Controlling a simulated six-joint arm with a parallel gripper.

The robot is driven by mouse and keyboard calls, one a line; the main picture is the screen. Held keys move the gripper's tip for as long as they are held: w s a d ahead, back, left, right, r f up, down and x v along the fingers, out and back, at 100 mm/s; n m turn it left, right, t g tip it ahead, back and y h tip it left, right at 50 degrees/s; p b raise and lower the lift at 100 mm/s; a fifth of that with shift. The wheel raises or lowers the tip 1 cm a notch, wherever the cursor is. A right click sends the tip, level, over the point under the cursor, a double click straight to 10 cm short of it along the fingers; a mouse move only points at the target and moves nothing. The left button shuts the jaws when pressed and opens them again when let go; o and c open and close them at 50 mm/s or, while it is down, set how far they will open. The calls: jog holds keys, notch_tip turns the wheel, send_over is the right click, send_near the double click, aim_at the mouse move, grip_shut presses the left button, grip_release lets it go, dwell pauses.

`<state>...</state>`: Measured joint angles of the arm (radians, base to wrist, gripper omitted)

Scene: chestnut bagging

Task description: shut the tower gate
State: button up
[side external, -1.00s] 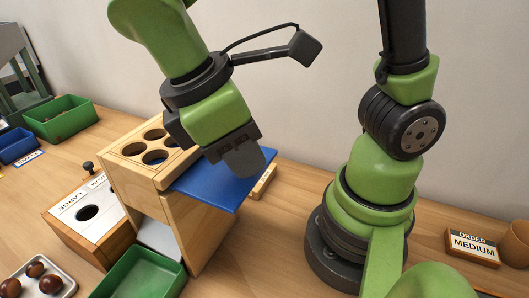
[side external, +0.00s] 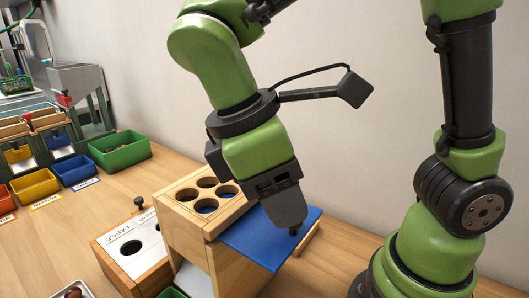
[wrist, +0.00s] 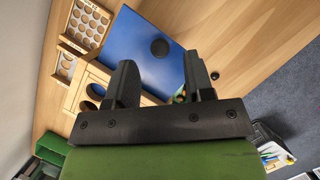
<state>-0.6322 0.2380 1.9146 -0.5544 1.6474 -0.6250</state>
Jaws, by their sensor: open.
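The wooden tower (side external: 208,232) has several round holes in its top, with some blue showing inside them. Its gate is a blue plate (side external: 250,238) sticking well out of the tower's right side; it also shows in the wrist view (wrist: 140,35). A dark round knob (wrist: 159,47) stands on the plate. My gripper (side external: 288,218) is over the outer part of the plate, its fingers pointing down. In the wrist view the fingers (wrist: 160,80) are apart with nothing between them, and the knob appears beyond the gap. In the side view the knob is mostly hidden by a finger.
A wooden box with a white LARGE label (side external: 130,258) stands left of the tower. A green bin (side external: 120,150) and a blue bin (side external: 76,171) sit farther back. A wooden tray with round holes (wrist: 88,22) lies near the plate.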

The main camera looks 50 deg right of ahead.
jog(key=v, duration=0.7)
jog(key=s+n+t, duration=0.5)
jog(key=s+n, duration=0.1)
jog(key=n, duration=0.8)
jog(key=n+t, duration=0.1)
jog(key=n, duration=0.3)
send_near(263, 214)
jog(key=s+f, duration=0.1)
jog(key=s+d+f, duration=0.1)
jog(key=f, duration=0.1)
jog(key=s+f, duration=0.1)
jog(key=f, duration=0.1)
jog(key=shift+d+f, duration=0.25)
jog(key=shift+d, duration=0.05)
grip_shut()
jog(key=shift+t, duration=0.3)
jog(key=shift+w, duration=2.05)
